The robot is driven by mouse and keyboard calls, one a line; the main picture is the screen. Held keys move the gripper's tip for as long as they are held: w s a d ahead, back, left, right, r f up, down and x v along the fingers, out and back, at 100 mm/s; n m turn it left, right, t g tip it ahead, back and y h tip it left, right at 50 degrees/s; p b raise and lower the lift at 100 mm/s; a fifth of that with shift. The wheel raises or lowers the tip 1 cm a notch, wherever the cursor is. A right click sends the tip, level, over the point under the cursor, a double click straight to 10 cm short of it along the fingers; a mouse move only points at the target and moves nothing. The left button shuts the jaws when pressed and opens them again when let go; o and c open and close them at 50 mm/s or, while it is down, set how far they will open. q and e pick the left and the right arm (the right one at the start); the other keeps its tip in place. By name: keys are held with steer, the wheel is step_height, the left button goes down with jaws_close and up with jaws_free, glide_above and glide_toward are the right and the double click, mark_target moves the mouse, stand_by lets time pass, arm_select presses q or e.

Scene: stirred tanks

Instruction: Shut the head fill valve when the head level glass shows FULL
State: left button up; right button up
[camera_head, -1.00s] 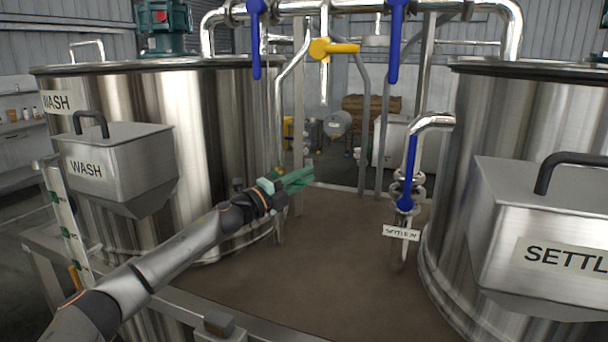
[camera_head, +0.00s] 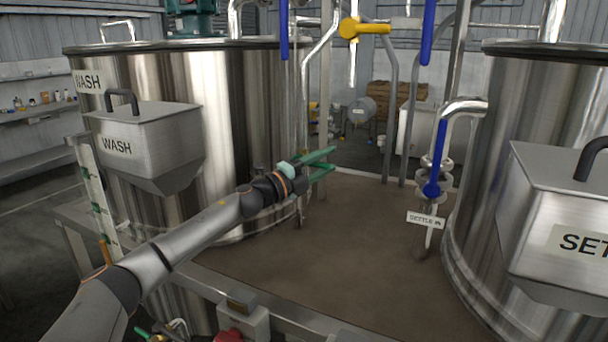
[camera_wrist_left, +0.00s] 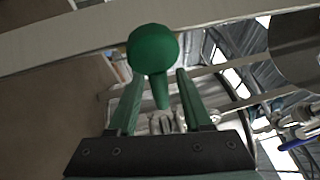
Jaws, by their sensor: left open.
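My left gripper (camera_head: 328,161) reaches in from the left over the brown deck, beside the WASH tank, with its green fingers open. In the left wrist view a green knob with a tapered stem (camera_wrist_left: 152,50) shows between and just beyond the open fingers (camera_wrist_left: 158,95); I cannot tell whether they touch it. Which valve is the head fill valve is not labelled in view. A yellow-handled valve (camera_head: 364,28) and a blue lever (camera_head: 428,32) are on the overhead pipes. My right gripper is not in view.
The WASH tank (camera_head: 235,110) stands left and the other large tank (camera_head: 478,200) right. A blue-handled valve (camera_head: 436,165) with a SETTLE IN tag (camera_head: 425,219) stands between them. The brown deck (camera_head: 330,245) is largely clear. A red part (camera_head: 228,336) shows at the bottom edge.

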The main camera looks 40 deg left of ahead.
arm_select(q)
steer(key=b+v, duration=0.7)
steer(key=v, duration=0.4)
steer(key=shift+s, duration=0.15)
steer(key=shift+f, duration=0.1)
steer(key=shift+s, duration=0.1)
stand_by(0.8)
